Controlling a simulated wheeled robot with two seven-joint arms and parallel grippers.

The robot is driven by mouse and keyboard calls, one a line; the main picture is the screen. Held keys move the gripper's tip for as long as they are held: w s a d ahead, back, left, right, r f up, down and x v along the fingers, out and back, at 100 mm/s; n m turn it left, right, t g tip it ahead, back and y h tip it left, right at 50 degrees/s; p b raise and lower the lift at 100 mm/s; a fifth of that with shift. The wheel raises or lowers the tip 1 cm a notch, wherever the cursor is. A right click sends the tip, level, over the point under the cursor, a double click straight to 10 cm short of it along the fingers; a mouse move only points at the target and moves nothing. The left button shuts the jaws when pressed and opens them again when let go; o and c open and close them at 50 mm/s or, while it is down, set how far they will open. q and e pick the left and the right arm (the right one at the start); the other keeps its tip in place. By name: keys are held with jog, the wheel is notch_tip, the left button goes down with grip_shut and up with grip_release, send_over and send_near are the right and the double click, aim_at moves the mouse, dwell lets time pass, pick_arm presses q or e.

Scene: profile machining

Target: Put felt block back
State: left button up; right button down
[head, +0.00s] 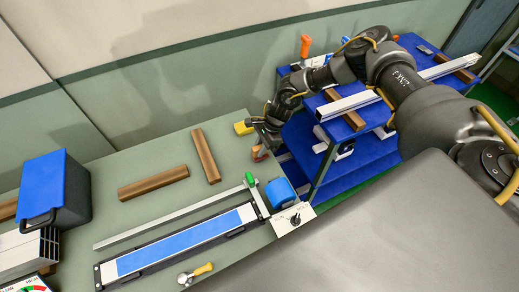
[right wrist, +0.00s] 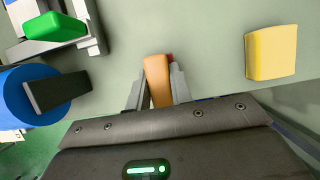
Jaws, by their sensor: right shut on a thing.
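The felt block, an orange-brown piece with a bit of red at its far end, sits between the fingers of my right gripper (right wrist: 157,88) in the right wrist view (right wrist: 157,75). In the head view the right gripper (head: 263,143) is at the right end of the green bench, with the felt block (head: 259,154) below it. The gripper is shut on the block. I cannot tell whether the block touches the bench. My left gripper is not in view.
A yellow block (head: 243,128) lies close by; it also shows in the right wrist view (right wrist: 271,52). A blue cylinder (head: 280,192) and green-handled rail (head: 250,179) are nearby. Two wooden bars (head: 205,156) lie on the bench (head: 110,215). A blue cart (head: 300,135) stands behind right.

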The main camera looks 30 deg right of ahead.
jog(key=shift+f, duration=0.9)
jog(key=shift+w+f, duration=0.1)
jog(key=shift+f, duration=0.25)
jog(key=c, duration=1.3)
grip_release()
jog(key=shift+r, duration=0.1)
jog(key=shift+o, duration=0.2)
